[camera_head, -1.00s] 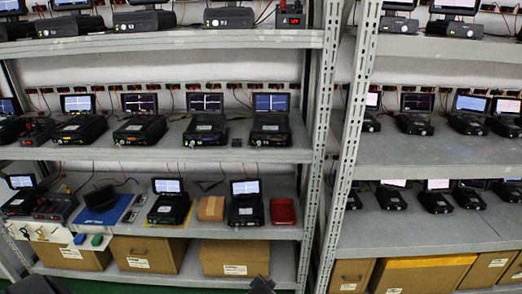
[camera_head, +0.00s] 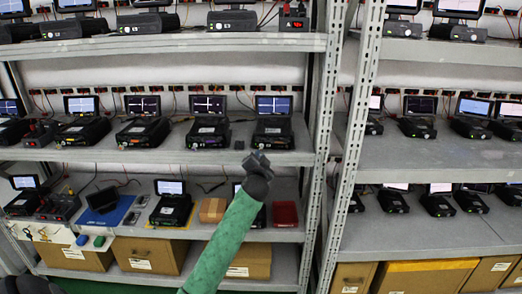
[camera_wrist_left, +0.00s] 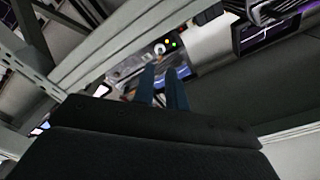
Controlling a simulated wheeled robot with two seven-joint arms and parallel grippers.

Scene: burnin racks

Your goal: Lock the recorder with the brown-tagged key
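My left gripper (camera_head: 257,160), on a green-sleeved arm, is in front of the middle shelf edge, below the right-hand recorder (camera_head: 273,130). In the left wrist view its two bluish fingers (camera_wrist_left: 162,78) stand slightly apart with nothing seen between them. Several similar black recorders with lit screens stand on the shelves; which one the task means I cannot tell. A white strip with small hanging items (camera_head: 43,234) is on the lower shelf's left front edge, beside a blue item (camera_head: 82,240) and a green item (camera_head: 99,241). I cannot make out a brown-tagged key. My right gripper is not in view.
A small dark block (camera_head: 239,145) lies on the middle shelf. The lower shelf holds a brown box (camera_head: 212,210), a red tray (camera_head: 285,213) and a blue mat (camera_head: 110,213). Cardboard boxes (camera_head: 148,254) stand below. A perforated upright (camera_head: 345,150) rises right of the gripper.

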